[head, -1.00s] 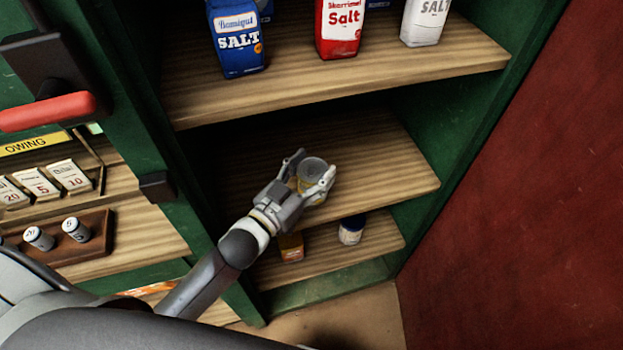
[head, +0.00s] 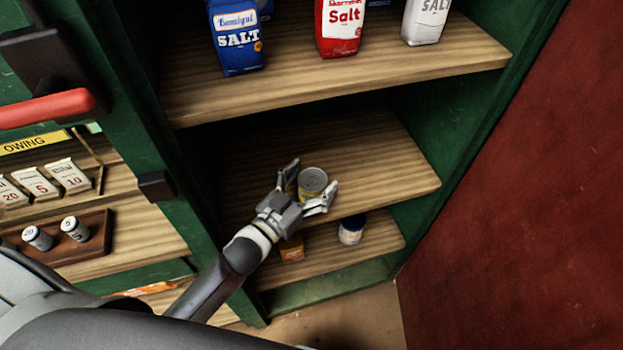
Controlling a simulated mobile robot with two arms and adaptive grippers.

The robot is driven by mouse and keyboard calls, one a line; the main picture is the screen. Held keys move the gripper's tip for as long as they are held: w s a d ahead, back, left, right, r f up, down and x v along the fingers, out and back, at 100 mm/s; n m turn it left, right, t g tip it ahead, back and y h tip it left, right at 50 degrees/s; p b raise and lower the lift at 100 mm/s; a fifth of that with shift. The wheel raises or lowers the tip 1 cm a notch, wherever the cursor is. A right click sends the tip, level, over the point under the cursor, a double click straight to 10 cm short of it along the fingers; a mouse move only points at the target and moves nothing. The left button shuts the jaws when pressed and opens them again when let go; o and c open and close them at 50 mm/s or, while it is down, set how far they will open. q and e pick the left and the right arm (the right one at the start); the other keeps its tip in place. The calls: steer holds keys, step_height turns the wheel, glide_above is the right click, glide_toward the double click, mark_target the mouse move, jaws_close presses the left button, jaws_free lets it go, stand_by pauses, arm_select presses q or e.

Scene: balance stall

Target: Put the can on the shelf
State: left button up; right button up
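A small can (head: 312,183) with a grey metal top and yellowish side stands upright on the middle shelf (head: 385,165), close to its front edge. My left gripper (head: 309,188) is at the can from the front, its fingers spread apart on either side of it. The fingers look wider than the can, so the gripper appears open; the can's lower part is partly hidden by the gripper. My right gripper is not in view.
Salt packages, blue (head: 237,38), red (head: 340,28) and white (head: 425,20), stand on the upper shelf (head: 340,85). A jar (head: 351,229) and an orange box (head: 291,248) stand on the lower shelf. The middle shelf is clear behind and right of the can.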

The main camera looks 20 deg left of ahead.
arm_select(q)
steer(key=shift+r, duration=0.1)
steer(key=b+v, duration=0.1)
steer(key=v, duration=1.1)
steer(key=shift+r, duration=0.1)
stand_by(0.5)
